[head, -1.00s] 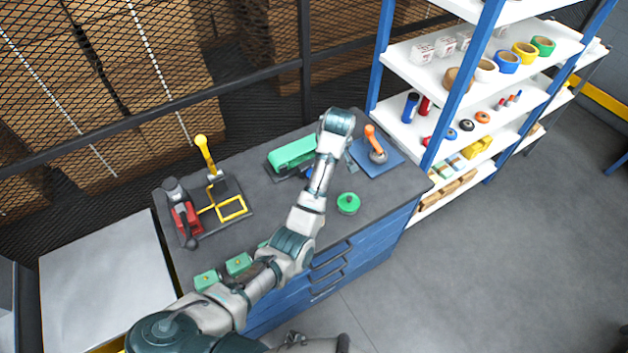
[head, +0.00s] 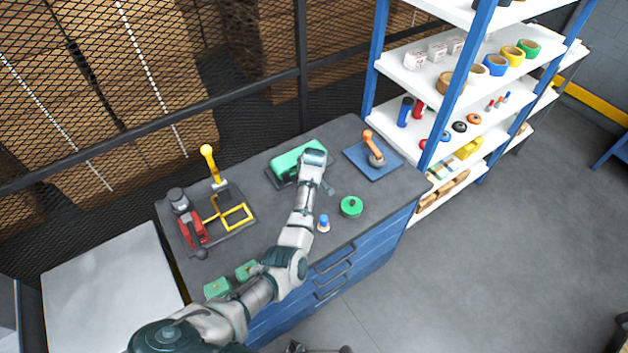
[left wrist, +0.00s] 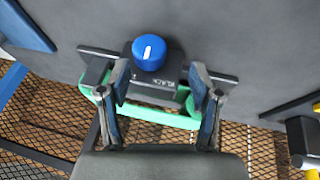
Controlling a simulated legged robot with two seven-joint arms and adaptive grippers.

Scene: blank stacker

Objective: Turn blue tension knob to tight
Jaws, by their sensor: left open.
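The blue tension knob (left wrist: 150,53) with a white pointer line sits on a dark block in the left wrist view. Lettering (left wrist: 155,84) is partly readable below the knob. The block is beside the green machine (left wrist: 150,114), which also shows in the head view (head: 290,158). My left gripper (left wrist: 160,84) is open, its two fingers apart on either side of the block, with the knob just beyond the tips and not gripped.
On the workbench (head: 275,225) are a blue pad (head: 390,168) with an orange-handled tool (head: 374,148), a green round lid (head: 351,206), a small blue-topped piece (head: 323,223), a yellow-handled fixture (head: 209,165) and green blocks (head: 217,288). A shelf (head: 420,80) stands right; a mesh fence runs behind.

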